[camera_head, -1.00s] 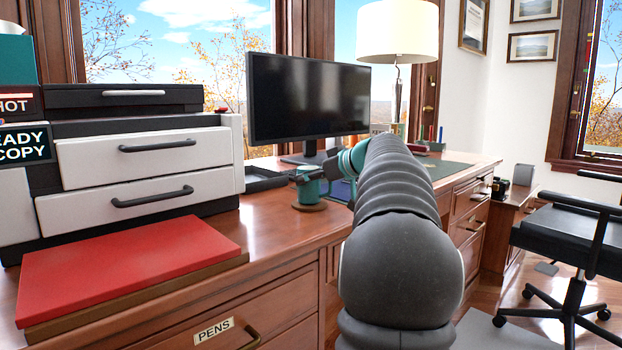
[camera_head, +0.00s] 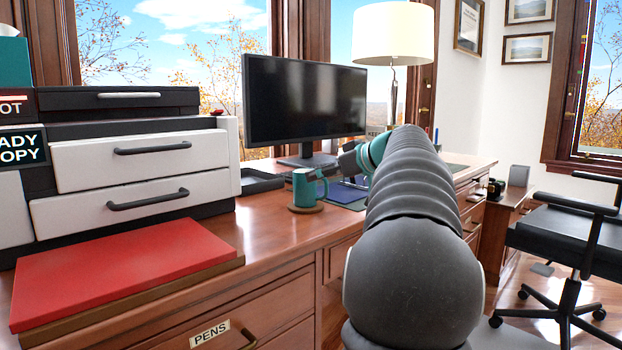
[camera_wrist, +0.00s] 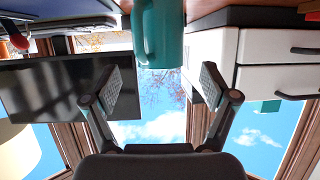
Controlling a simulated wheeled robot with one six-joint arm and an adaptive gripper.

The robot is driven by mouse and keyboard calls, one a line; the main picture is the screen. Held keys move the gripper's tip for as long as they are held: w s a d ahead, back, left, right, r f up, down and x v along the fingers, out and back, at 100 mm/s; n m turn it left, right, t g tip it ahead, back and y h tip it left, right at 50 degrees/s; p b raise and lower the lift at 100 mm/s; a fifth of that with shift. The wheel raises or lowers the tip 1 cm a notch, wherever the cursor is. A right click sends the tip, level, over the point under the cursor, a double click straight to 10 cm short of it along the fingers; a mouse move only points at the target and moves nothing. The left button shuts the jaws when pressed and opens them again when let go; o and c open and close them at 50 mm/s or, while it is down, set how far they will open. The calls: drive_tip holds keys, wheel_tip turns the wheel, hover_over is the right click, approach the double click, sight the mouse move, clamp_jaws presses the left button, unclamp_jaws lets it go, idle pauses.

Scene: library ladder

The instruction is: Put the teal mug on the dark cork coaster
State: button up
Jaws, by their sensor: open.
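The teal mug (camera_head: 305,189) stands upright on a brown round coaster (camera_head: 298,208) on the desk, left of my arm. The coaster's rim shows around the mug's base; the mug hides the rest. The mug's handle points right, toward my gripper. My gripper (camera_head: 350,160) is to the right of the mug, apart from it, partly hidden by my arm. In the wrist view, which is upside down, my gripper (camera_wrist: 157,88) has its fingers spread wide and empty. The mug (camera_wrist: 160,35) is at the top of that view, beyond the fingertips.
The wooden desk (camera_head: 265,235) is clear in front of the mug. A black tray (camera_head: 262,181) and white drawer unit (camera_head: 140,160) stand to its left. A monitor (camera_head: 305,100) is behind. A red folder (camera_head: 125,265) lies at front left. A blue item (camera_head: 345,193) lies right of the mug.

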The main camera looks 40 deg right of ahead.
drive_tip(key=v, duration=0.6)
idle(1.2)
